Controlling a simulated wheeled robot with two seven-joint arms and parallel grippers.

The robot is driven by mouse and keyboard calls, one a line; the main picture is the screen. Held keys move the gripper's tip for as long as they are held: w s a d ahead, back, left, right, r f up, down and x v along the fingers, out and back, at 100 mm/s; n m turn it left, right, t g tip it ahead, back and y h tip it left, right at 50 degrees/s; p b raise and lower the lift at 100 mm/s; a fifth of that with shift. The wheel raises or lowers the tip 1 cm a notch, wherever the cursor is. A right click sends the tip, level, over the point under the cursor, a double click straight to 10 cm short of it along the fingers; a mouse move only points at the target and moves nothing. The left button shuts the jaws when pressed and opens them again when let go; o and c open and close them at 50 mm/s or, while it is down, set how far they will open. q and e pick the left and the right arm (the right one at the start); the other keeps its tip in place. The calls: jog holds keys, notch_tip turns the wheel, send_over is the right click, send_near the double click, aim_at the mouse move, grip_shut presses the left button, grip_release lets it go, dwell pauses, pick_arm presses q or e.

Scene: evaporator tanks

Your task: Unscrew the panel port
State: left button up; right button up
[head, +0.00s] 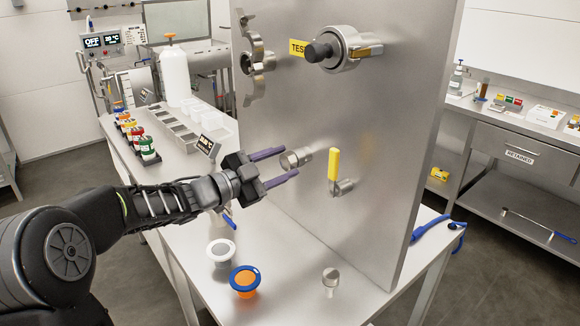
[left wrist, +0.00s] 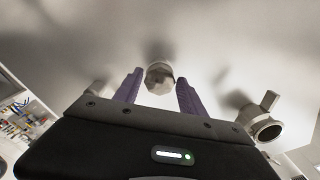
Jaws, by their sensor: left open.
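The panel port (head: 296,158) is a short round metal fitting on the face of the upright steel panel (head: 365,105). In the left wrist view the port (left wrist: 160,77) shows as a round end between my finger tips. My left gripper (head: 289,162) is open, with its two purple fingers pointing at the panel, one above and one below the port in the head view. A gap shows on both sides of the port in the left wrist view, so the fingers do not seem to grip it. My right gripper is out of sight.
A yellow-handled valve (head: 334,165) sticks out right of the port. A clamped fitting (head: 345,48) is higher up. On the table below stand a white flanged cup (head: 221,251), an orange one with a blue rim (head: 245,281) and a small metal piece (head: 331,280).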

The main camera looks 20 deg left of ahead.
pick_arm(q)
jog(key=m+b, duration=0.2)
jog(key=shift+f+b, duration=0.25)
jog(key=shift+b, duration=0.05)
jog(key=shift+m, duration=0.5)
jog(key=shift+r, duration=0.25)
jog(key=shift+f+m+b, duration=0.2)
jog(key=shift+m+b, duration=0.3)
jog(key=shift+b, duration=0.35)
jog(key=m+b, duration=0.3)
jog(key=shift+b, duration=0.35)
jog(key=shift+m, duration=0.5)
jog(key=shift+r+m, duration=0.2)
jog(key=shift+m, duration=0.1)
